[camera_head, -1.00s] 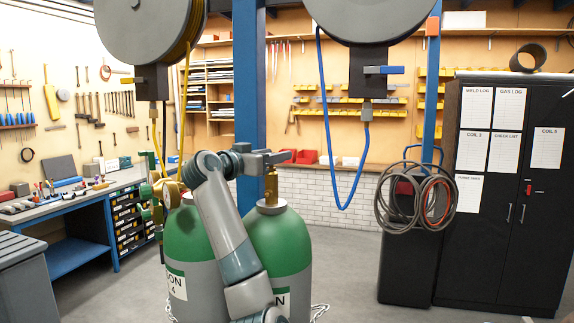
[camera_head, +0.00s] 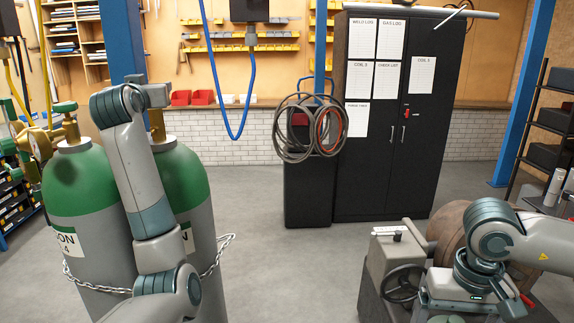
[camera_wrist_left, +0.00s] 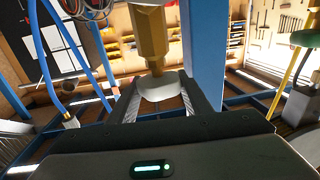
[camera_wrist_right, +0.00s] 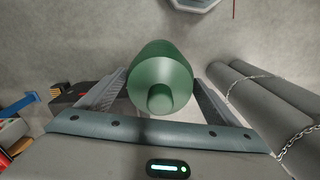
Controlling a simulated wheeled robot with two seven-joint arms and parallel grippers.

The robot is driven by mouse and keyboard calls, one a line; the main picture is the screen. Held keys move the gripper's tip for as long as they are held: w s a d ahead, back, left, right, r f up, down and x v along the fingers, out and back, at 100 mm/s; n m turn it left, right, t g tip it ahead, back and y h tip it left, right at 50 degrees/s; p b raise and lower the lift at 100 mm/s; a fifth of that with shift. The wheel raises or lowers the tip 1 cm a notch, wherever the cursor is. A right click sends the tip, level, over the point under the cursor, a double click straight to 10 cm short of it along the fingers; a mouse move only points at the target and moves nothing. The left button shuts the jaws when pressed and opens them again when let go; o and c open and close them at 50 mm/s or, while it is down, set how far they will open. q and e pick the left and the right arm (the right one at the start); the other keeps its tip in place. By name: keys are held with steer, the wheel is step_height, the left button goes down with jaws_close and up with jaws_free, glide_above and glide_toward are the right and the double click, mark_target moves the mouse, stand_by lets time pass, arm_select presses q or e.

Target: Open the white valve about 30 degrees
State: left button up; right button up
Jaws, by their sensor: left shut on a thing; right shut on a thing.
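The white valve (camera_wrist_left: 160,86) is a pale round knob on a brass valve body (camera_wrist_left: 150,35) in the left wrist view. My left gripper (camera_wrist_left: 158,92) is shut on it, one finger on each side. In the head view my left gripper (camera_head: 152,95) is at the top of the brass valve (camera_head: 157,125) on the right green and grey gas bottle (camera_head: 185,185), and hides the knob. My right gripper (camera_wrist_right: 158,92) is shut on a green rounded thing (camera_wrist_right: 160,70) with a small stub. The right arm is low at the right in the head view.
A second gas bottle (camera_head: 85,200) stands left, with a chain (camera_head: 215,255) around both. A grey machine with a handwheel (camera_head: 403,283) stands by my right arm. A black cabinet (camera_head: 385,180) and coiled hoses (camera_head: 290,125) are behind. The middle floor is clear.

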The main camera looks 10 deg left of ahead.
arm_select(q)
steer(key=shift+n+g+y, duration=0.3)
steer(key=shift+n+y, duration=0.2)
steer(key=shift+y, duration=0.3)
steer(key=o, duration=1.1)
steer(key=shift+c, duration=0.2)
steer(key=shift+s+d+b, duration=0.2)
steer(key=shift+s+b, duration=0.15)
steer(key=shift+s, duration=0.15)
arm_select(e)
steer(key=shift+f, duration=0.3)
arm_select(q)
steer(key=b+v, duration=0.4)
steer(key=v, duration=0.7)
steer(key=shift+b, duration=0.3)
arm_select(e)
step_height(320, 180, down, 5)
steer(key=shift+r, duration=0.15)
